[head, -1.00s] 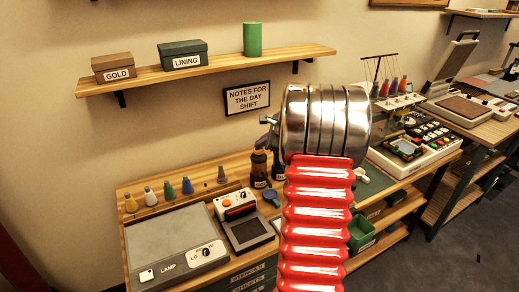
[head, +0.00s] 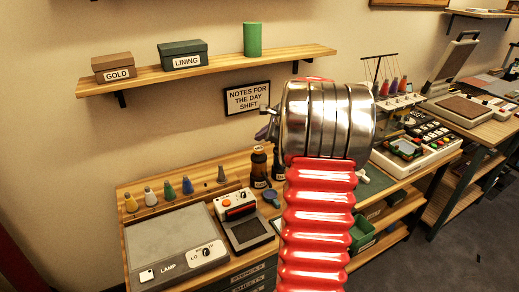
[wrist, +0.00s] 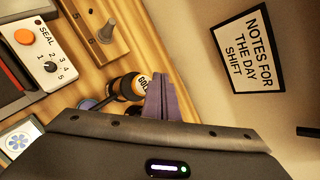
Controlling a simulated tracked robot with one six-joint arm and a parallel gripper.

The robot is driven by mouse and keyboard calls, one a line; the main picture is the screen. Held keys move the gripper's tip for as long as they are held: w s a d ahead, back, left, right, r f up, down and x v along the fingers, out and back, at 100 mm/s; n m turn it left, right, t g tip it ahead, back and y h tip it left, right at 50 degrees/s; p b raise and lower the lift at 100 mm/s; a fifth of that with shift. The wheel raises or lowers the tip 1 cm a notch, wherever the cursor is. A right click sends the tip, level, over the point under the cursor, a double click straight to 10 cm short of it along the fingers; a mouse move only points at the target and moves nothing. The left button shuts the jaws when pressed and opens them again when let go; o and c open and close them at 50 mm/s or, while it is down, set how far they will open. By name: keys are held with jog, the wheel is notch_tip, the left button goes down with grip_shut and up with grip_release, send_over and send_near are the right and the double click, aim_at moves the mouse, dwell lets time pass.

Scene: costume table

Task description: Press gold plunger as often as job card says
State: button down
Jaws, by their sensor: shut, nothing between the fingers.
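A dark brown bottle (head: 258,168) stands at the back of the bench in the head view. A second bottle (head: 277,165) is mostly hidden behind my arm. My gripper (wrist: 161,98) has purple fingers, shut and empty, in front of the labelled bottle; I cannot tell if they touch it. A card with a blue flower (wrist: 19,138) lies at lower left; no job card text is readable.
A sealing device (head: 236,205) with an orange button and dial stands left of the bottles, beside a lamp panel (head: 165,245). Several coloured cones (head: 168,191) line the bench back. A wall sign (head: 247,98) and a shelf (head: 215,70) are above.

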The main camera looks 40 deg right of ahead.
aim_at(261, 150)
jog(key=shift+r, duration=1.65)
jog(key=shift+n, duration=0.5)
jog(key=s+a+f+n+g, duration=0.2)
jog(key=s+a+f+n, duration=0.1)
jog(key=s+f+n, duration=0.15)
jog(key=s+a+r+n, duration=0.1)
jog(key=s+a+n, duration=0.5)
jog(key=a, duration=0.8)
jog(key=s+a+r+n+g, duration=0.1)
jog(key=s+a+n, duration=0.6)
jog(key=a, duration=0.8)
jog(key=s+a+r+n+y, duration=0.1)
jog(key=s+a+r+n, duration=0.2)
jog(key=s+a+n, duration=0.4)
jog(key=a+n, duration=0.2)
jog(key=a, duration=0.5)
jog(key=shift+a+r+n+g, duration=0.25)
jog(key=shift+a+n+g, duration=0.05)
jog(key=shift+n, duration=0.05)
